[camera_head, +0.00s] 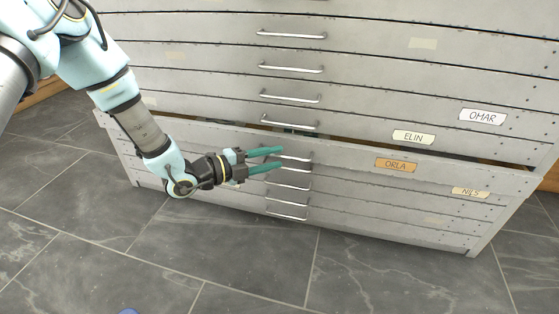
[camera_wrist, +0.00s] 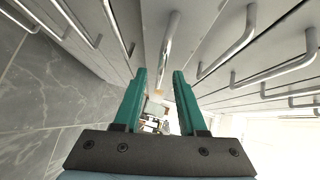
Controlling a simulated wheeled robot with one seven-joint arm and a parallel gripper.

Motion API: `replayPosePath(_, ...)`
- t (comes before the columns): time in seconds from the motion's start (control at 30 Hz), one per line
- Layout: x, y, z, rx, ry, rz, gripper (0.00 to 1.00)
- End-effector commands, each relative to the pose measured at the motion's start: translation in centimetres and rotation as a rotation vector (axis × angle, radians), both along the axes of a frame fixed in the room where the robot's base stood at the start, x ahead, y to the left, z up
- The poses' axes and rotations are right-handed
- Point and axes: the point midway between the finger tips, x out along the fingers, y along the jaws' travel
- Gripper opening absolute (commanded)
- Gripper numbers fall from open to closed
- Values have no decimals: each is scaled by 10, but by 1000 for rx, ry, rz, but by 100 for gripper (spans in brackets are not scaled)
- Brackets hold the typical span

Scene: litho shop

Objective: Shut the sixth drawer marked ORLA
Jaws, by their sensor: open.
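The ORLA drawer (camera_head: 345,158) is partly pulled out of the grey cabinet, with a dark gap along its top edge. Its orange ORLA label (camera_head: 396,165) is right of its metal bar handle (camera_head: 296,158). My gripper (camera_head: 281,158) is open and empty, its teal fingers pointing right at the left end of that handle. In the wrist view my gripper (camera_wrist: 159,74) shows both fingers apart, with a bar handle (camera_wrist: 169,50) just ahead of the tips. I cannot tell whether they touch it. The drawer's inside is mostly hidden.
Drawers marked OMAR (camera_head: 483,117) and ELIN (camera_head: 413,137) are above, and one marked NILS (camera_head: 470,192) is below. Several bar handles stick out in a column above and below the ORLA handle. The dark tiled floor (camera_head: 240,260) in front is clear.

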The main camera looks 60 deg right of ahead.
Motion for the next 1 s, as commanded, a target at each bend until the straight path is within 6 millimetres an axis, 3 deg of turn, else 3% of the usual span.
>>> replayPosePath(0.2, -10, -21, -4, -1, 0, 0, 41)
replayPosePath(0.57, -12, -25, -4, 0, 0, 0, 41)
replayPosePath(0.9, -12, -24, -4, 0, 0, 0, 2)
replayPosePath(1.0, -12, -24, -4, 1, 0, 0, 0)
